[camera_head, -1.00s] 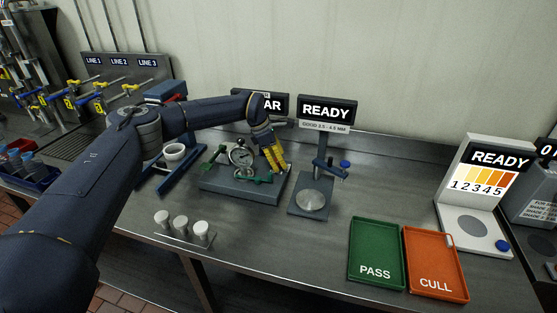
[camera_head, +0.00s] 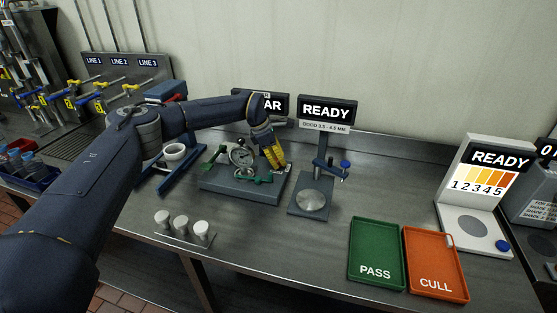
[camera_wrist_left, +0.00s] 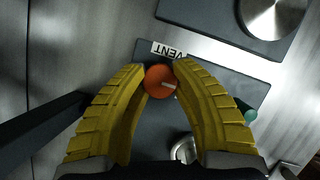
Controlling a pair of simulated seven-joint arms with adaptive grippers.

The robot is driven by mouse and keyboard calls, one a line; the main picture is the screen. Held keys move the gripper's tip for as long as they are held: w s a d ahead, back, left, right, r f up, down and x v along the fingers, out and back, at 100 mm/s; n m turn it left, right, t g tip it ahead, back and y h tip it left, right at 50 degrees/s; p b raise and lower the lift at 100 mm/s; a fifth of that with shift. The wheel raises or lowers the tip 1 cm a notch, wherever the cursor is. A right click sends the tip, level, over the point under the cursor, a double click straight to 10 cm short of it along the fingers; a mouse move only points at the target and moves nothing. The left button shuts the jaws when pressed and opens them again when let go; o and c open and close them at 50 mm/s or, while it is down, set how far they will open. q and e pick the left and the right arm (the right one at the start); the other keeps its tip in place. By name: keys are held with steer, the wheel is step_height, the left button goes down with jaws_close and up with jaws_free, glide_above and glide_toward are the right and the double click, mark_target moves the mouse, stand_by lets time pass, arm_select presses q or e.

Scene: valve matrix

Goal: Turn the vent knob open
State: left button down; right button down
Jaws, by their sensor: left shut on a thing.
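The vent knob (camera_wrist_left: 158,83) is round and orange with a pale pointer line, beside a label reading VENT (camera_wrist_left: 169,50). In the left wrist view, the yellow fingers of my left gripper (camera_wrist_left: 160,80) are shut on its two sides. In the head view, my left gripper (camera_head: 275,163) points down at the right end of the grey gauge block (camera_head: 235,190) and hides the knob. The block carries a round dial gauge (camera_head: 241,157) and green handles (camera_head: 258,180). My right gripper is not in view.
A READY thickness stand (camera_head: 311,200) is close right of the block. Several white cylinders (camera_head: 181,224) stand at the front. The green PASS tray (camera_head: 375,272) and orange CULL tray (camera_head: 435,283) lie at right. Bare bench lies between.

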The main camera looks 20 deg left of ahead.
arm_select(q)
steer(key=shift+d+n, duration=0.1)
steer(key=shift+n, duration=0.2)
steer(key=n, duration=0.2)
steer(key=n+t+y, duration=0.1)
steer(key=n, duration=0.1)
steer(key=shift+t, duration=0.3)
steer(key=n, duration=0.2)
steer(key=n+t+y, duration=0.1)
steer(key=n, duration=0.2)
steer(key=shift+d+y, duration=0.1)
steer(key=shift+y, duration=0.2)
steer(key=n+y, duration=0.1)
steer(key=n, duration=0.2)
steer(key=shift+r+n, duration=0.1)
steer(key=shift+n, duration=0.2)
steer(key=shift+n+y, duration=1.1)
steer(key=shift+n, duration=1.1)
steer(key=c, duration=0.9)
jaws_free()
steer(key=shift+c, duration=0.2)
